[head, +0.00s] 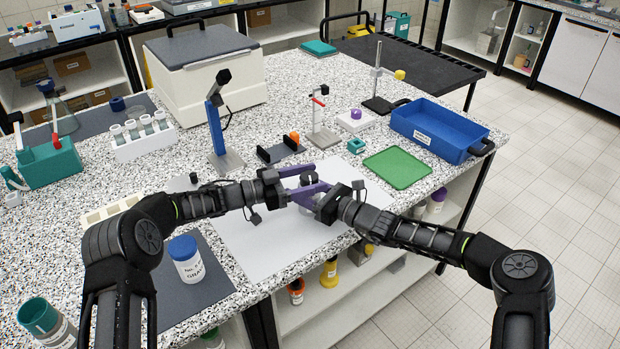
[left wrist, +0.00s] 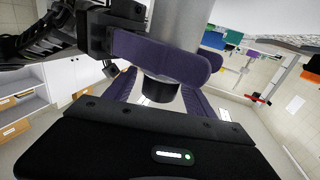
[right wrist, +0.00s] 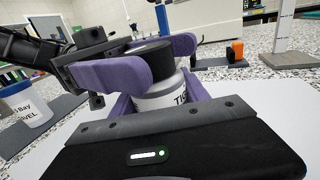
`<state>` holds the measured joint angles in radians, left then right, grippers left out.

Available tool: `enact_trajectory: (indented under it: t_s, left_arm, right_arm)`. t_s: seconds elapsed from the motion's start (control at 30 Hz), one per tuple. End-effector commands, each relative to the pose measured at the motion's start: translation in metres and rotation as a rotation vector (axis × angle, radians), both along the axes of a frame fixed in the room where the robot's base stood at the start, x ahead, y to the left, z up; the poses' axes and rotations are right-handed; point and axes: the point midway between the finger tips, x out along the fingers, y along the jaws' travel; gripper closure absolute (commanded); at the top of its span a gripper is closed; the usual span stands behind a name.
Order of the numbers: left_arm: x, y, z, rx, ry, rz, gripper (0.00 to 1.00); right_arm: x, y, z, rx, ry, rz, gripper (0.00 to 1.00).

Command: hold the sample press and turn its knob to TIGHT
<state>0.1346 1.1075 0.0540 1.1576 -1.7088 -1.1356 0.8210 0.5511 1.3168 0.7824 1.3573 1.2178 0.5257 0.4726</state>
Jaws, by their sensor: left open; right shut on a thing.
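The sample press is a pale upright cylinder with a black knob on top (head: 309,177). In the right wrist view its body (right wrist: 165,98) bears a partly hidden label starting "TIG", below the black knob (right wrist: 149,55). My right gripper (head: 313,201) is shut on the body, over the white sheet. My left gripper (head: 305,181) is open, its purple fingers on either side of the knob. In the left wrist view the knob (left wrist: 160,88) sits between those fingers, and a right finger crosses the grey body (left wrist: 183,30). Whether the left fingers touch the knob is unclear.
The white sheet (head: 260,252) lies under both grippers. A blue-lidded jar (head: 187,265) stands at front left. A green mat (head: 397,167) and blue tray (head: 440,128) lie to the right. A blue-posted stand (head: 216,128) and a dark holder (head: 280,151) stand behind.

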Motion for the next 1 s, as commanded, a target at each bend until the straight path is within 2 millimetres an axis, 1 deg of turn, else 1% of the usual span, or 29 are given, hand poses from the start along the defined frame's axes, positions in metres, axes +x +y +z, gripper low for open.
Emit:
enact_trajectory:
  t_s: [0.07, 0.8, 0.83, 1.0]
  left_arm:
    - [0.0000, 0.0001, 0.0000, 0.000, 0.000, 0.000, 0.36]
    - [0.0000, 0.0005, 0.0000, 0.000, -0.001, 0.000, 0.97]
    - [0.0000, 0.0005, 0.0001, 0.000, -0.001, 0.000, 0.98]
    - [0.0001, 0.0006, 0.0005, 0.000, -0.002, 0.006, 0.98]
  right_arm:
    - [0.0000, 0.0000, 0.0001, 0.000, 0.000, 0.000, 1.00]
    - [0.0001, -0.0001, 0.0002, 0.000, 0.000, 0.000, 1.00]
    - [0.0001, -0.0001, 0.0002, 0.000, 0.000, 0.000, 1.00]
    - [0.0002, -0.0001, 0.0002, 0.000, 0.000, 0.000, 1.00]
